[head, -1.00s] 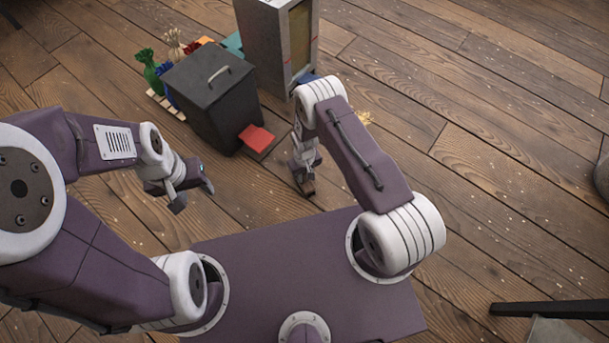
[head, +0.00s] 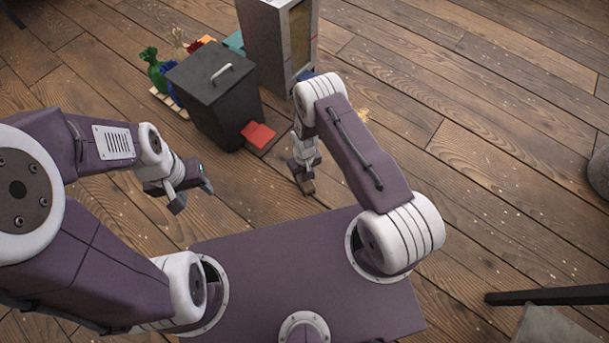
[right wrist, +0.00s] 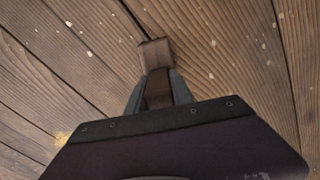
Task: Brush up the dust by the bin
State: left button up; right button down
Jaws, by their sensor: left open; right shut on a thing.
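The bin (head: 213,92) is a dark box with a lid and a light handle, standing left of the tall grey cabinet. A pale yellowish patch, likely the dust (head: 363,116), lies on the floor right of the cabinet, partly hidden by my right arm; a yellowish patch also shows in the right wrist view (right wrist: 62,138). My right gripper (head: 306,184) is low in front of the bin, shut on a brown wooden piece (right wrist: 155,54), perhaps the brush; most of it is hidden. My left gripper (head: 193,197) is open and empty, left of the bin's front.
A red flat piece (head: 258,134) sits at the bin's front foot. The grey cabinet (head: 278,45) stands behind. Colourful tied sacks (head: 152,66) lie left of the bin. A dark leg (head: 545,296) is at lower right. Open plank floor lies to the right, with pale specks.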

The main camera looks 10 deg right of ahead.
jog(key=shift+r+p, duration=2.1)
jog(key=shift+r, duration=0.75)
